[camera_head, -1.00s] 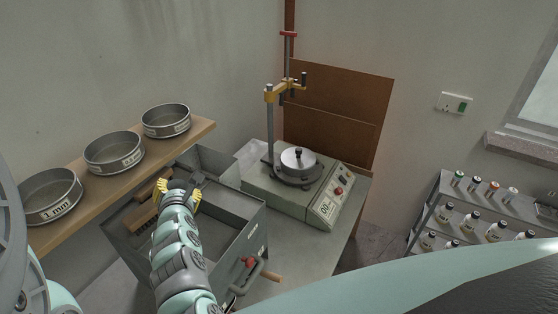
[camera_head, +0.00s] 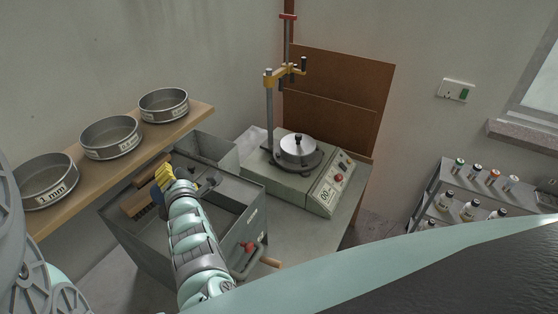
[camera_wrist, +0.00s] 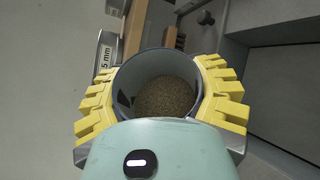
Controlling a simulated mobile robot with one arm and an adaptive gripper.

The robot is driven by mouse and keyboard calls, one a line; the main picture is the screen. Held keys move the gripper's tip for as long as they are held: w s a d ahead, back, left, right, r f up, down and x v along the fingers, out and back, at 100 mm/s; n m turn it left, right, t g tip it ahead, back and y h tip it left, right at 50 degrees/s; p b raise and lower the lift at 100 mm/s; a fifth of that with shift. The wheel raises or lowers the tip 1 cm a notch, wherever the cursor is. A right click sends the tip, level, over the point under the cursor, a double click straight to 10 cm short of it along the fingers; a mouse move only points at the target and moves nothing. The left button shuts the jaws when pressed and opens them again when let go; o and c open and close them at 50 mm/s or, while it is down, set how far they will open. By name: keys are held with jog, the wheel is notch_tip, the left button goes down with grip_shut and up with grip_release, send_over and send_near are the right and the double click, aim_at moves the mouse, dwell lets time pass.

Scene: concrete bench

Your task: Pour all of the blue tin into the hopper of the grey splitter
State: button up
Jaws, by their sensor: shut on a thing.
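My gripper (camera_head: 164,178) has yellow ribbed fingers and is over the left part of the grey splitter (camera_head: 256,212), an open-topped metal box with a red-knobbed lever at its front. In the wrist view my gripper (camera_wrist: 160,92) is shut around a round tin (camera_wrist: 126,82), whose wall looks dark blue-grey. Brown grains (camera_wrist: 167,97) lie inside the tin, so it is not empty. The tin's outside is mostly covered by the fingers and wrist.
Several sieves, one marked 1 mm (camera_head: 47,180), stand on a wooden shelf (camera_head: 190,118) on the left. A sieve shaker (camera_head: 298,175) with a post stands right of the splitter. A bottle rack (camera_head: 432,195) is at far right. A brush (camera_head: 140,203) lies left of my gripper.

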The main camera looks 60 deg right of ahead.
jog(key=shift+f+m+t+b, duration=0.45)
jog(key=shift+m+b, duration=0.25)
jog(key=shift+b, duration=0.65)
jog(key=shift+s+d+f+m+t+b, duration=0.15)
jog(key=shift+f+m+t+b, duration=0.25)
jog(key=shift+m+b, duration=0.65)
jog(key=shift+s+d+f+m+t+b, duration=0.1)
jog(key=shift+f+m+t+b, duration=0.3)
jog(key=shift+b, duration=0.95)
jog(key=m, duration=0.1)
jog(key=m+b, duration=0.1)
jog(key=m, duration=0.1)
jog(key=m+t+h+b, duration=0.1)
jog(key=shift+s+d+m, duration=0.25)
jog(key=shift+s+d, duration=0.15)
jog(key=shift+s+d+r+m+h+b, duration=0.15)
jog(key=shift+s+r+m+h, duration=0.1)
jog(key=shift+m, duration=0.45)
jog(key=shift+s+d+r+m+h+b, duration=0.15)
jog(key=shift+r+m, duration=0.05)
jog(key=shift+m, duration=0.5)
